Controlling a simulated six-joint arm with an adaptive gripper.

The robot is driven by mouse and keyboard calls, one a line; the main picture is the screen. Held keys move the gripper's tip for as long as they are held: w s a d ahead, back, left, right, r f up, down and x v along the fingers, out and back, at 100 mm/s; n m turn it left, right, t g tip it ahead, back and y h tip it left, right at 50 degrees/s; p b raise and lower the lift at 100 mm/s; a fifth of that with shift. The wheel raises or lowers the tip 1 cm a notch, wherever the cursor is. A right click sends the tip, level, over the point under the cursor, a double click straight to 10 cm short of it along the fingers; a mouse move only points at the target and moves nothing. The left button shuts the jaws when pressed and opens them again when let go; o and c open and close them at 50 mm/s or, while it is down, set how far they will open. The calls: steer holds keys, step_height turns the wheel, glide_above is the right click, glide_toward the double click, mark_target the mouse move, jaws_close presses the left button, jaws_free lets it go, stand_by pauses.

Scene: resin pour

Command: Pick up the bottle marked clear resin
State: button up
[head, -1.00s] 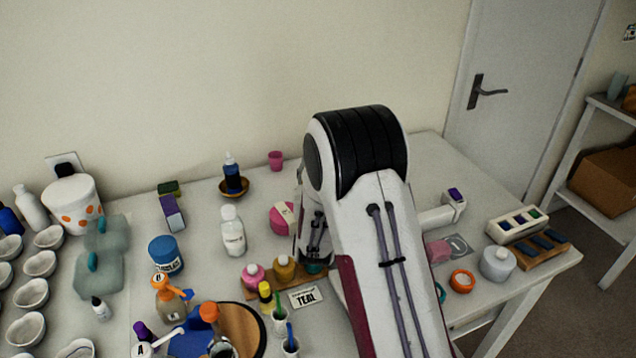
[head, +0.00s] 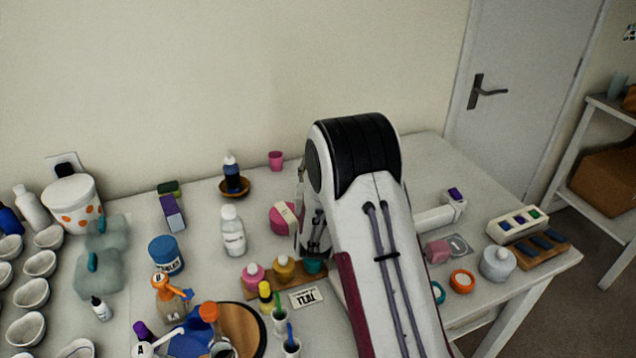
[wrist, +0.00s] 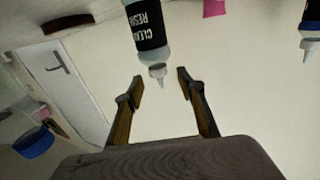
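The clear resin bottle (wrist: 148,28) shows upside down at the top of the wrist view. It has a black label with white "CLEAR RESIN" lettering and a pale nozzle. My gripper (wrist: 160,82) is open, and its two fingers stand apart on either side of the nozzle's line. The nozzle tip points into the gap; I see no finger touching the bottle. In the head view I cannot see this bottle or the fingertips, as my arm covers that part of the table.
A pink cup (head: 276,160) and a dark blue dropper bottle (head: 232,177) stand at the back. A white labelled bottle (head: 232,235) stands left of my arm. Several pots sit on a wooden rack (head: 258,293) in front. A swatch holder (head: 517,222) lies at the right.

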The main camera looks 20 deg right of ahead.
steer(key=shift+x, duration=1.1)
jaws_close()
